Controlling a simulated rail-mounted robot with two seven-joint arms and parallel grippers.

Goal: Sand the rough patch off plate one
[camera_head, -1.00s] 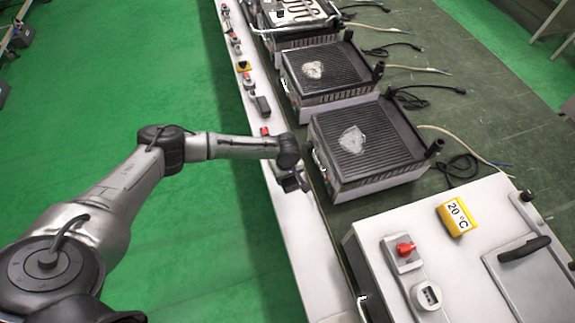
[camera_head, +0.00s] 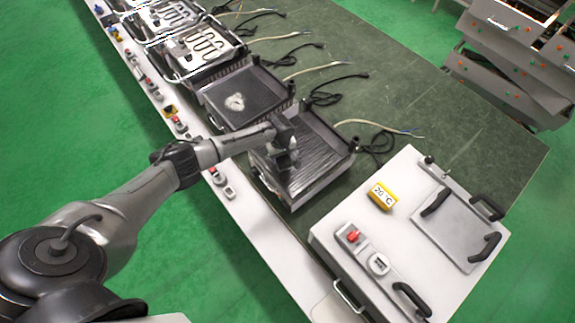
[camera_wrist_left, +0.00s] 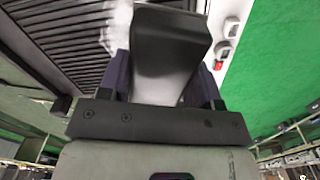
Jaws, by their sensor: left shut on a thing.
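The nearest grill unit holds a dark ribbed plate (camera_head: 318,158), which also fills the upper left of the left wrist view (camera_wrist_left: 55,38). My left gripper (camera_head: 288,158) is over the left part of this plate. It is shut on a dark grey block (camera_wrist_left: 168,50). In the left wrist view a whitish area (camera_wrist_left: 116,28) shows beside the block, over the ribs. The gripper hides part of the plate in the head view, and I cannot tell whether the block touches it. My right gripper is not in view.
A second plate (camera_head: 240,95) behind bears a pale patch. Units with bare heating coils (camera_head: 205,45) stand farther back. Cables (camera_head: 378,130) lie right of the units; the green tabletop beyond is clear.

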